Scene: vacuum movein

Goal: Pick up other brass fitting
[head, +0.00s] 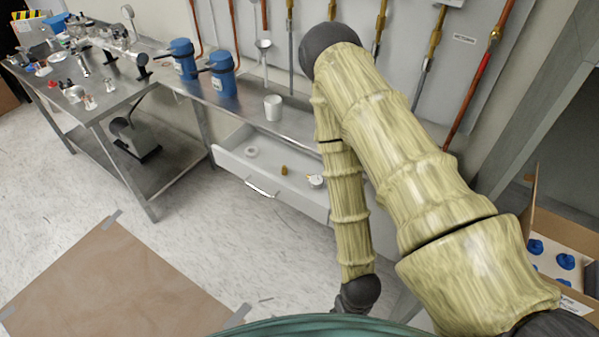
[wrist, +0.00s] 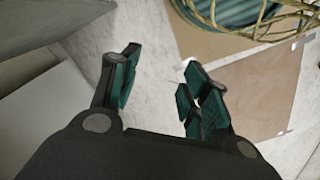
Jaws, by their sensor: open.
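A small brass fitting (head: 284,170) stands in the open white drawer (head: 232,160) under the steel bench in the head view. My gripper (wrist: 158,80) is open and empty in the wrist view, its dark fingers with teal pads spread apart over the floor. In the head view my arm folds down to the right of the drawer and hides part of its right end. The gripper's fingers are not visible there. No brass fitting shows in the wrist view.
The drawer also holds a white ring (head: 252,151) and a small whitish round item (head: 314,181). A white cup (head: 273,108) and blue containers (head: 223,80) stand on the bench. A cardboard box (head: 562,235) is at right. Brown sheeting (head: 105,290) covers open floor.

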